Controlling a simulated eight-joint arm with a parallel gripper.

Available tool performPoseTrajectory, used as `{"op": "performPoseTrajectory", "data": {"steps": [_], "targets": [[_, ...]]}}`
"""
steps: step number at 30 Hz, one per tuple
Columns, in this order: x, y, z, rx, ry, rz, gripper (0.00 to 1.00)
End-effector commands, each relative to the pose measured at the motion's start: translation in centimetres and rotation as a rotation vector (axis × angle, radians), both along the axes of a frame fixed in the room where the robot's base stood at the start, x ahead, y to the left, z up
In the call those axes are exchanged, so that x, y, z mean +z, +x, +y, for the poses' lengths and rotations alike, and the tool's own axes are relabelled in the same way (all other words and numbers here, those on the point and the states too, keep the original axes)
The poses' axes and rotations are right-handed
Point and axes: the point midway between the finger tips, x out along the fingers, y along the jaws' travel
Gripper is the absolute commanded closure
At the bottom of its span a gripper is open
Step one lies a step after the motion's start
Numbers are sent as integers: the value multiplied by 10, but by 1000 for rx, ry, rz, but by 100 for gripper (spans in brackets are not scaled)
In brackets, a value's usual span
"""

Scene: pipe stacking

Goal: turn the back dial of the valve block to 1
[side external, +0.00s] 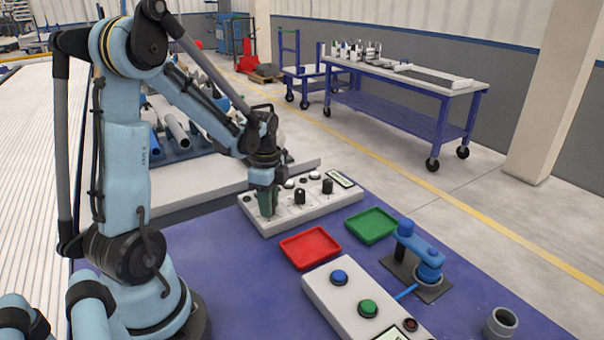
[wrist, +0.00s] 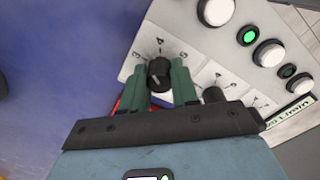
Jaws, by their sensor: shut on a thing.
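The valve block (side external: 345,201) is a pale panel on the blue table, with a row of black dials. My gripper (side external: 267,212) points down at the left end of this row and hides the end dial there in the side view. In the wrist view, my gripper's green fingers (wrist: 158,84) are shut on that black dial (wrist: 159,70). The marks 3, 4 and 5 show around its far side. Its pointer setting is too small to read surely. A second dial (wrist: 212,95) is just right of the fingers; a third dial (side external: 327,186) is at the row's right.
A red tray (side external: 311,248) and a green tray (side external: 371,225) lie in front of the block. A button box (side external: 352,290), a blue clamp device (side external: 425,255) and a grey pipe piece (side external: 501,321) stand nearer. White buttons (wrist: 268,53) and a lit green lamp (wrist: 250,35) line the panel.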

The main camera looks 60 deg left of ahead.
Motion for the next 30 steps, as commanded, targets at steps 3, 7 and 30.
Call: {"op": "performPoseTrajectory", "data": {"steps": [3, 7, 30], "targets": [[0, 0, 0, 111, -1, 1, 100], [0, 0, 0, 234, -1, 1, 100], [0, 0, -1, 966, 0, 0, 100]]}}
